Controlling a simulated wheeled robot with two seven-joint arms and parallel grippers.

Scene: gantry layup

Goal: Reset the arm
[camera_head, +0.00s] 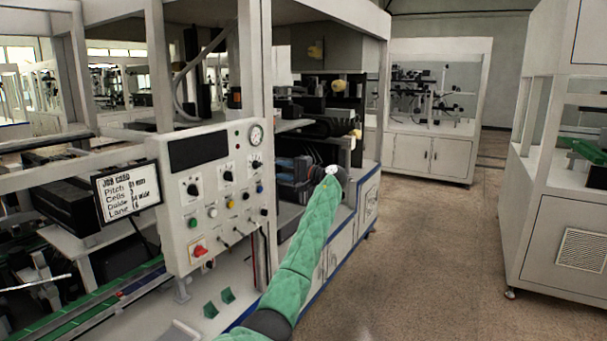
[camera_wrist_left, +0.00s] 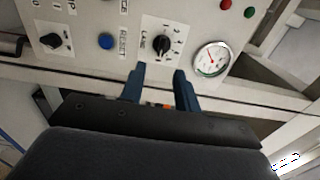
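My left arm, in a green quilted sleeve, reaches up from the bottom of the head view. Its gripper (camera_head: 286,163) points left, just right of the control panel (camera_head: 182,225). In the left wrist view its two blue fingers (camera_wrist_left: 160,72) stand apart with nothing between them. Beyond the fingertips is the black LANE knob (camera_wrist_left: 162,47) on the panel; I cannot tell whether they touch the panel. A blue button marked RESET (camera_wrist_left: 105,41) is left of the knob, and a round gauge (camera_wrist_left: 211,59) is right of it. My right gripper is in neither view.
The panel carries several knobs and buttons and a red emergency stop knob (camera_head: 199,250). A job card sign (camera_head: 128,191) hangs at its left. A green rail (camera_head: 90,304) runs below. White machine cabinets stand right (camera_head: 560,215) and behind (camera_head: 432,156); the floor (camera_head: 430,260) between is clear.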

